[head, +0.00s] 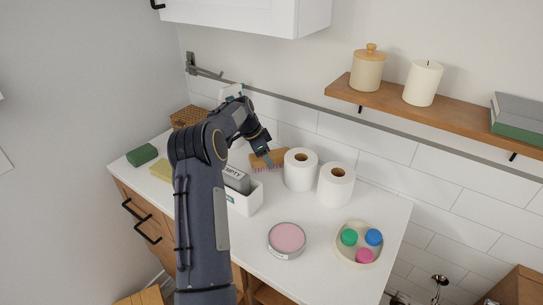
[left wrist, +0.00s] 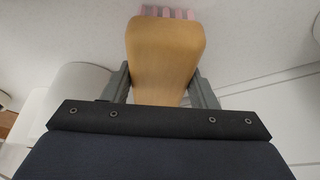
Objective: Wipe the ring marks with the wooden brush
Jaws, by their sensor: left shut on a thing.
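The wooden brush (head: 258,161) is over the back of the white counter, just left of the toilet rolls, with a row of pink bristles along its lower edge. My left gripper (head: 265,151) is shut on it. In the left wrist view the brush's wooden body (left wrist: 163,50) sits between the two fingers of my left gripper (left wrist: 162,88), with pink bristles beyond it. I cannot tell whether the bristles touch the counter. No ring marks can be made out; my left arm hides part of the counter. My right gripper is not in view.
Two white toilet rolls (head: 300,174) stand close right of the brush. A white bin (head: 246,203) holds a grey thing. A pink-topped tin (head: 287,239) and a bowl (head: 343,257) of coloured pieces are in front. A green sponge (head: 142,155) lies left. A wooden shelf (head: 440,108) hangs above.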

